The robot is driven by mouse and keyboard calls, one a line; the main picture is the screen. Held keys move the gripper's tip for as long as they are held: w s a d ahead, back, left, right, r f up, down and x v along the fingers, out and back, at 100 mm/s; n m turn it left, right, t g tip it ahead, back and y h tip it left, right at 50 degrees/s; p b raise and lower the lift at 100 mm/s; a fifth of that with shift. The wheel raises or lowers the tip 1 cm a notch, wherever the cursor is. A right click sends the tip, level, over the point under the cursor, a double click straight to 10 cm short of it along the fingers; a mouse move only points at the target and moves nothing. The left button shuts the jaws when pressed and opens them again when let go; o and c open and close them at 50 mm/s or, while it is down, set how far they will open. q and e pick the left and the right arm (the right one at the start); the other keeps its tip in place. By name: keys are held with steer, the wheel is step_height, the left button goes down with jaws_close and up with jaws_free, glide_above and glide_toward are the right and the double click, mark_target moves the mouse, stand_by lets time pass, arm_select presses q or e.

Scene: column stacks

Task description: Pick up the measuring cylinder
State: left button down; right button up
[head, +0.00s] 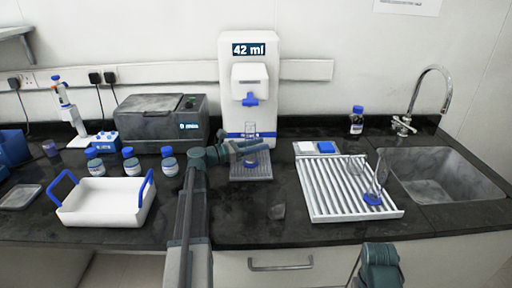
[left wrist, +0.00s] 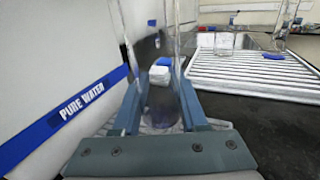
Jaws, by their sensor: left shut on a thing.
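A clear measuring cylinder (head: 250,130) stands upright under the spout of the white water dispenser (head: 262,75), whose display reads 42 ml. It is on the drip tray (head: 251,176). My left gripper (head: 250,147) reaches in from the left and is shut on the cylinder. In the left wrist view the gripper's fingers (left wrist: 165,110) close around the clear glass, and the base is blurred behind them. Another clear cylinder with a blue base (head: 374,198) stands on the drying rack. Only a teal part of my right arm shows at the bottom right; its gripper is not visible.
The white ribbed drying rack (head: 322,200) and the sink (head: 432,172) are on the right. A white crate with blue handles (head: 100,212), several blue-capped bottles (head: 131,160) and a grey machine (head: 150,125) are on the left.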

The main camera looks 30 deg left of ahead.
arm_select(q)
steer(key=shift+r, duration=0.25)
steer(key=s+d+r+p, duration=0.2)
steer(key=s+d, duration=0.2)
steer(key=s, duration=0.3)
steer(key=s+d+r+p, duration=0.2)
steer(key=s+d+p, duration=0.1)
steer(key=s, duration=0.3)
steer(key=shift+s+d+r, duration=0.25)
steer(key=shift+s+d, duration=0.1)
steer(key=shift+d, duration=0.2)
stand_by(0.3)
